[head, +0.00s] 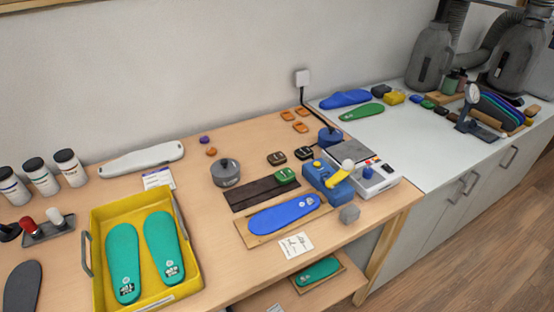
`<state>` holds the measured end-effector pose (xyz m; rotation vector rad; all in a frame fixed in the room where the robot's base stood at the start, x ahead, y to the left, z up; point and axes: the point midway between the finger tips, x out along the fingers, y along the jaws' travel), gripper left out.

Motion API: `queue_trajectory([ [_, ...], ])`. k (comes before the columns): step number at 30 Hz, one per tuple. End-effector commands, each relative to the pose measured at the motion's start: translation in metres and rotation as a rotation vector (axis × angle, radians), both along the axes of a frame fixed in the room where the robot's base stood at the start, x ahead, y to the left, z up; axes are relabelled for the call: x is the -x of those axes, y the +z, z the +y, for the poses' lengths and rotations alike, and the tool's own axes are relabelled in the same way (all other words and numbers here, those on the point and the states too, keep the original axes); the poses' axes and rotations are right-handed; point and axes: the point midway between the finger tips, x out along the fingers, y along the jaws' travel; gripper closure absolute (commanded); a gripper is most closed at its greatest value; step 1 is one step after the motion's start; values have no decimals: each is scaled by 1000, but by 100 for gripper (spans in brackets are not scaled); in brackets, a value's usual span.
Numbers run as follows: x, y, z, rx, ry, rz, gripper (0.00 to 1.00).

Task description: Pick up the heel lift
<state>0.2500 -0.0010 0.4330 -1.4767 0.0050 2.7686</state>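Several small pads that look like heel lifts lie on the wooden bench; I cannot tell which one the task means. A green pad (285,175) lies at the right end of a dark brown strip (249,196). Two black pads, one on the left (277,158) and one on the right (303,153), lie just behind it. Several orange pads (301,127) lie farther back near the wall. More small pads, including a green one (427,104), lie on the white counter at right. My gripper is not in view.
A blue insole (284,214) lies on a wooden board in front of the strip. A blue device with a yellow handle (340,174) and a white-grey machine (378,181) stand to its right. A grey lidded pot (225,173) stands left. A yellow tray (101,286) holds two teal insoles.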

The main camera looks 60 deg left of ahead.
Motion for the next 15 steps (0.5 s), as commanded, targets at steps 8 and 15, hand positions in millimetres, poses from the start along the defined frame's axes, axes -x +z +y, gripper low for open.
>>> queue_trajectory([
  [8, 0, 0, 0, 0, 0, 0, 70],
  [15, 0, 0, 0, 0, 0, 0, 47],
])
